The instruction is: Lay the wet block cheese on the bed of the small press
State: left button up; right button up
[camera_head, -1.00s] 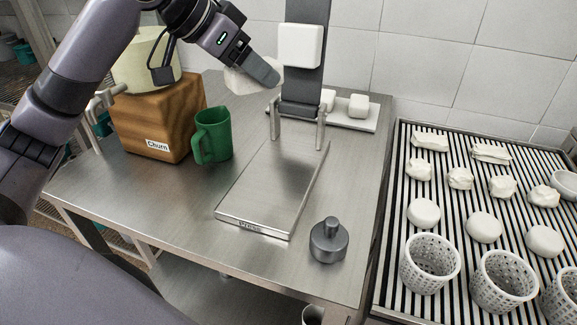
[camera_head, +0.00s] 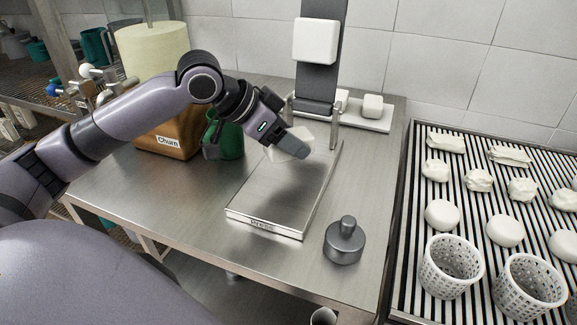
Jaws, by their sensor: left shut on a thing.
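My left gripper (camera_head: 291,147) is shut on a white block cheese (camera_head: 283,151), partly hidden behind its fingers. The cheese is held over the back part of the press bed, and I cannot tell whether it touches the metal. The small press bed (camera_head: 274,203) is a flat steel plate with a raised front lip and the word Press on it. The press's dark upright (camera_head: 325,75) stands behind, with a white block (camera_head: 315,41) on it. My right gripper is not in view.
A grey knobbed weight (camera_head: 344,243) stands right of the bed. A green mug (camera_head: 229,142) and the wooden churn box (camera_head: 165,142) stand left, partly behind my arm. A white tray (camera_head: 378,122) with small white blocks lies behind. A slatted rack (camera_head: 405,237) holds cheeses and perforated baskets (camera_head: 450,268).

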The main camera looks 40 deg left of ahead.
aim_at(288, 176)
pick_arm(q)
jog(key=shift+f, duration=0.65)
notch_tip(288, 176, down, 4)
jog(key=shift+r+b, duration=0.25)
jog(key=shift+b, duration=0.2)
jog(key=shift+f, duration=0.35)
jog(key=o, duration=1.3)
jog(key=shift+f, duration=0.1)
